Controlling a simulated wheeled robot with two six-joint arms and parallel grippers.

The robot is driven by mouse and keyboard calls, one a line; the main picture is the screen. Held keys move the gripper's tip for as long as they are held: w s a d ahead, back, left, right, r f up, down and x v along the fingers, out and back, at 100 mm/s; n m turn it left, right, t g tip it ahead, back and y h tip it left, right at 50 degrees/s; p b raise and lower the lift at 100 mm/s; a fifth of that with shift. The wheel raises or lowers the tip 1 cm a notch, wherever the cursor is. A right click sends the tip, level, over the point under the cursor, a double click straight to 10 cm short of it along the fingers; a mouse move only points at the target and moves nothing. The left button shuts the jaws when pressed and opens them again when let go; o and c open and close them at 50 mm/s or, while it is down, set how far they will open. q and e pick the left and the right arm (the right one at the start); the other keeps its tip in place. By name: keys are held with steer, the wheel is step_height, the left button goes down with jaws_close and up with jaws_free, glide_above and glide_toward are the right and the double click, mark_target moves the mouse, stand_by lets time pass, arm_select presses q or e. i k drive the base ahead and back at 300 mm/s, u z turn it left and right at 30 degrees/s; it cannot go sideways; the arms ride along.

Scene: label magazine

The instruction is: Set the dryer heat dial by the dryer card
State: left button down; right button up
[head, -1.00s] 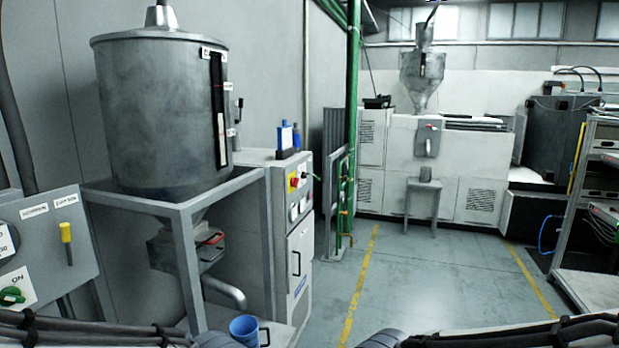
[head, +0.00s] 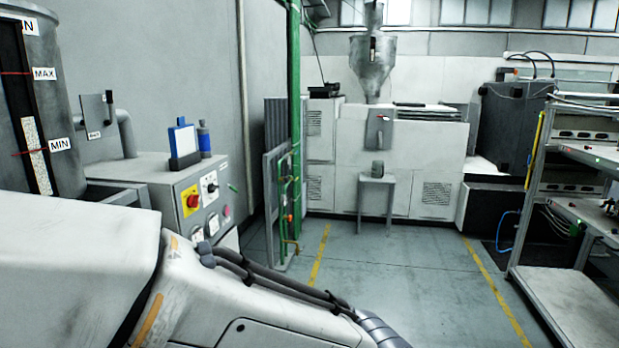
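The dryer cabinet (head: 160,178) stands at the left, its control panel facing right at an angle. The panel carries a white dial plate with a black knob (head: 211,187), a red knob on a yellow plate (head: 192,200), another white plate (head: 214,226) and a red button (head: 226,211). I cannot read the dial marks or tell which setting the knob points to. A card in a blue holder (head: 184,145) stands upright on the cabinet top; its print is unreadable. My arm crosses the lower left and hides the lower cabinet. Neither gripper is in view.
The hopper (head: 68,110) with MAX and MIN marks stands at the far left edge. A green pipe (head: 295,120) and grey rack rise behind the cabinet. A metal shelf (head: 560,255) is at the right. The floor between yellow lines is clear.

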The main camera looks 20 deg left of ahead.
mark_target(211, 188)
steer(key=z, duration=0.05)
steer(key=i, duration=1.65)
steer(key=u, duration=1)
steer(key=i, duration=1.1)
steer(key=u, duration=0.8)
